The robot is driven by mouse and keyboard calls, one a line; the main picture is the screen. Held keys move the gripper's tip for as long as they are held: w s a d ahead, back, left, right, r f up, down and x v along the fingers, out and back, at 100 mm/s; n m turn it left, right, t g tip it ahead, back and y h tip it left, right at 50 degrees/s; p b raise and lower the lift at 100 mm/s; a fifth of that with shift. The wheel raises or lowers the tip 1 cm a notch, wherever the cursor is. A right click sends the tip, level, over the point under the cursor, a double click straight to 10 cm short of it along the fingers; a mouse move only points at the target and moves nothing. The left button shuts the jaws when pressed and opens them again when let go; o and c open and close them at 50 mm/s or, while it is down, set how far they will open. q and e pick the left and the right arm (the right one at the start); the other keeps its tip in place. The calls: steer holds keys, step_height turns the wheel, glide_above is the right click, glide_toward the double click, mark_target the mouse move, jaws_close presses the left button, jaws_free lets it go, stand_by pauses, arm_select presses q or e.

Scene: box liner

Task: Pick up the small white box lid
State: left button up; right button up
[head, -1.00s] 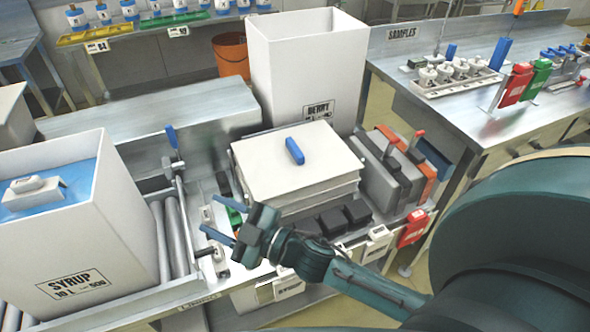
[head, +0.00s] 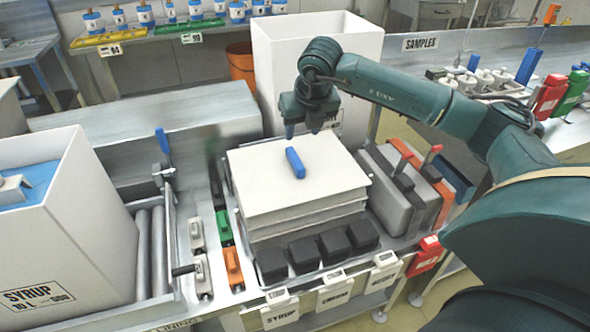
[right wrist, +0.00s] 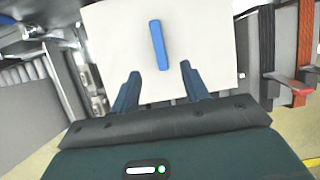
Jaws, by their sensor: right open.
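A white lid (head: 332,176) with a blue handle (head: 295,162) lies flat on top of a stack of white slabs in the middle of the bench. In the right wrist view the lid (right wrist: 112,42) and its blue handle (right wrist: 159,45) lie ahead of the fingers. My right gripper (head: 303,130) is open and empty, pointing down above the lid's far part, behind the handle. In the wrist view the fingertips (right wrist: 160,70) straddle the line of the handle and appear apart from it. My left gripper is not in view.
A tall white box (head: 282,60) stands behind the stack. A white SYRUP box (head: 70,235) stands at left beside rollers. Black blocks (head: 334,245) line the stack's front; grey and orange cases (head: 390,195) stand at its right.

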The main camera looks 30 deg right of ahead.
mark_target(295, 158)
steer(key=x, duration=0.5)
steer(key=p+x, duration=0.1)
steer(key=x, duration=0.5)
steer(key=shift+s+a+f+p, duration=0.1)
steer(key=shift+s+a+p, duration=0.1)
steer(key=shift+p, duration=0.1)
steer(key=shift+w, duration=0.1)
steer(key=shift+f+b, duration=0.3)
steer(key=shift+b, duration=0.1)
steer(key=shift+c, duration=0.3)
jaws_close()
